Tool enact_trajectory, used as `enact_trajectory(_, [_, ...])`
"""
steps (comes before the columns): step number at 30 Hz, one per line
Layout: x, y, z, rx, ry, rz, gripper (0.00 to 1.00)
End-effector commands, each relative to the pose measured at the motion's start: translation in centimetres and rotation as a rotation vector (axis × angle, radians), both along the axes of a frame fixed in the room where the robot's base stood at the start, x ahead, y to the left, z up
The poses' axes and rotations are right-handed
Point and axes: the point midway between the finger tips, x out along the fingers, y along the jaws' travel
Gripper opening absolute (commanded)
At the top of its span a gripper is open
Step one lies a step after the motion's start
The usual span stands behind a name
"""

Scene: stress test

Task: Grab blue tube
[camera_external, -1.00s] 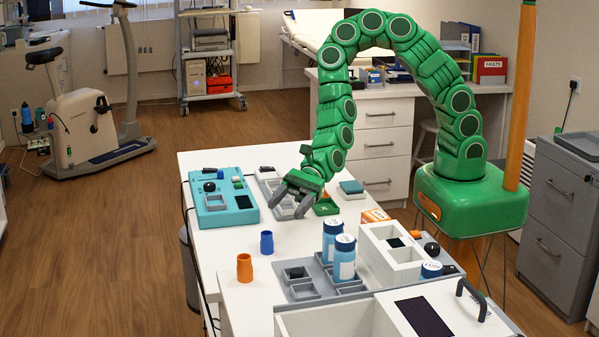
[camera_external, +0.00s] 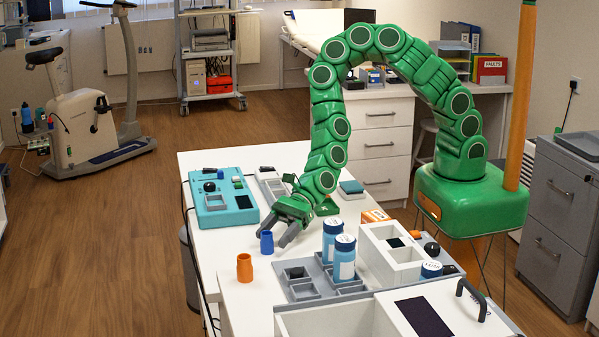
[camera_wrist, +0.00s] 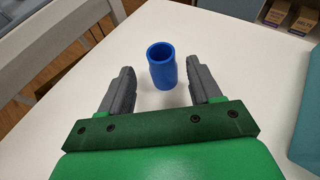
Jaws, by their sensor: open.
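The blue tube (camera_external: 266,243) is a short, hollow cylinder standing upright on the white table. In the wrist view the blue tube (camera_wrist: 162,66) shows its open top, ahead of my fingertips and roughly midway between them, a little nearer the right finger. My gripper (camera_external: 275,238) is open and empty, low over the table just beside the tube on its far right side. In the wrist view my gripper (camera_wrist: 163,80) has its two grey fingers wide apart. I cannot tell exactly how far the fingertips are from the tube.
An orange tube (camera_external: 244,268) stands nearer the camera. Blue-labelled bottles (camera_external: 344,258) stand in a grey tray (camera_external: 303,291) to the right. A teal panel box (camera_external: 226,218) lies to the left. The white table (camera_external: 219,243) is clear around the blue tube.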

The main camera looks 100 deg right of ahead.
Motion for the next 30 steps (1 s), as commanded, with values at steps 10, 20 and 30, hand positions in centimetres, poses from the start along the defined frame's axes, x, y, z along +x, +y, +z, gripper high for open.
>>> enact_trajectory(10, [2.4,1.5,-0.6,-0.001,-0.001,0.000,0.63])
enact_trajectory(20, [3.7,2.6,-1.4,0.002,0.001,0.000,0.63])
enact_trajectory(30, [3.8,2.6,-1.4,0.001,0.001,0.001,0.54])
